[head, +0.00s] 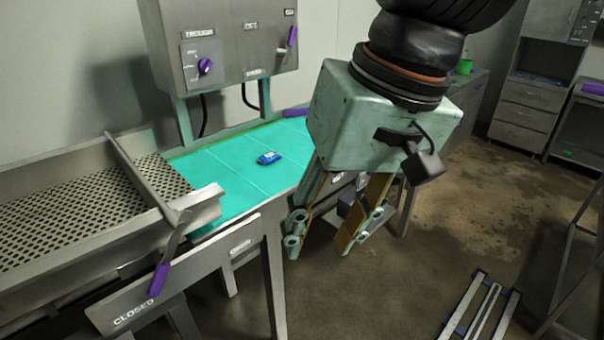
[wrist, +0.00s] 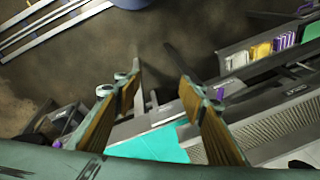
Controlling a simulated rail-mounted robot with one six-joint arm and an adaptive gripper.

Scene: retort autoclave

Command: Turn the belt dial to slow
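No dial that I can read as the belt dial shows. A purple dial (head: 205,66) sits on the grey control box (head: 232,52), under a label reading TROUGH; its setting is too small to read. The teal belt (head: 235,172) runs below the box, and part of it shows in the wrist view (wrist: 155,146). My gripper (head: 322,238) hangs in front of the belt's near side, fingers pointing down. It is open and empty; both fingers also show apart in the wrist view (wrist: 157,82). It hides part of the belt frame and small labels behind it.
A blue packet (head: 269,158) lies on the belt. A perforated trough (head: 80,210) stands at the left, with a purple-handled lever (head: 160,275) by a CLOSED label. A purple switch handle (head: 292,37) is on the box's right. Metal rails (head: 480,308) lie on the floor at right.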

